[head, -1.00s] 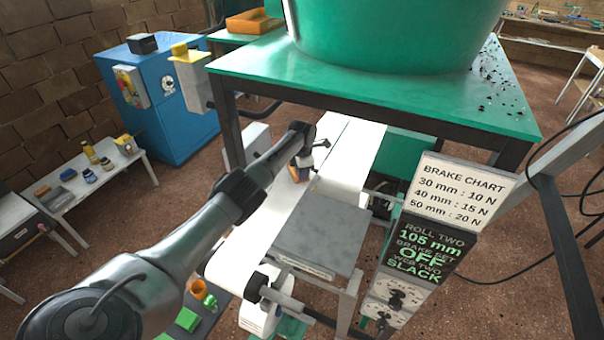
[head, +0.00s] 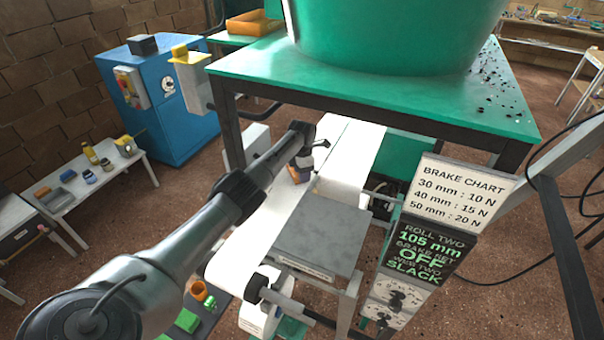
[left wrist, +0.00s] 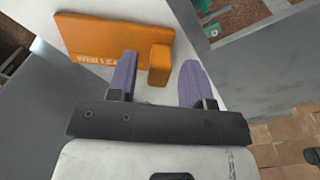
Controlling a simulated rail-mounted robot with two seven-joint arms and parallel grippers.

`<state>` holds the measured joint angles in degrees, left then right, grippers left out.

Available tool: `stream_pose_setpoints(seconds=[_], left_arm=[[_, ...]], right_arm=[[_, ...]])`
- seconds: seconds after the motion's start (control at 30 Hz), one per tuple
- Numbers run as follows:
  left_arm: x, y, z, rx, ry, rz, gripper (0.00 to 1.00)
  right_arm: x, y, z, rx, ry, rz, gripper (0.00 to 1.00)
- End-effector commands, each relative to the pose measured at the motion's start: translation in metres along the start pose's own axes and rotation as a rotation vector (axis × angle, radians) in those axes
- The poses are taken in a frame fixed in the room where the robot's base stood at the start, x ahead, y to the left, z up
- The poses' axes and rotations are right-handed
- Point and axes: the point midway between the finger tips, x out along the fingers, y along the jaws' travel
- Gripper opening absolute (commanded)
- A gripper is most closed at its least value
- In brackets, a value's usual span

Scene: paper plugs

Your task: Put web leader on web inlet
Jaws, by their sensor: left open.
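The web leader (left wrist: 95,40) is an orange plate with partly hidden white lettering, lying on the white web in the left wrist view. An orange block (left wrist: 159,60) stands up from it. My left gripper (left wrist: 160,68) is open, with one purple finger on each side of the block and gaps to both. In the head view the left gripper (head: 301,172) is low over the white web (head: 345,150), and only a sliver of orange shows beside it. I cannot make out which part is the web inlet. My right gripper is not in view.
A green-topped table (head: 300,75) with a large green tub (head: 400,35) stands over the far web. A grey plate (head: 320,230) is right of the web. A brake chart sign (head: 455,190) stands further right. A blue cabinet (head: 155,95) is at the left.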

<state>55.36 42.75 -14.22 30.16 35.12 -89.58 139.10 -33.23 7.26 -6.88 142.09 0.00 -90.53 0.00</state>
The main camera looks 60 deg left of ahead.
Motion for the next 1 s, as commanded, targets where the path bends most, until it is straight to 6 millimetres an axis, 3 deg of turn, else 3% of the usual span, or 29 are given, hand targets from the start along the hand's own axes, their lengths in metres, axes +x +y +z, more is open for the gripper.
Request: stream_pose_setpoints(seconds=[0.5,0.73,1.0], left_arm=[[-0.091,0.001,0.001,0.000,-0.003,0.002,0.46],[-0.112,0.000,0.000,0.000,-0.001,0.000,0.46],[-0.117,0.001,0.000,-0.001,0.000,0.000,0.46]], right_arm=[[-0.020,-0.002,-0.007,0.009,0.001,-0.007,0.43],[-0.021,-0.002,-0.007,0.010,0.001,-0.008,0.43],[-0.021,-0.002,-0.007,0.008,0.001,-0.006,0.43]])
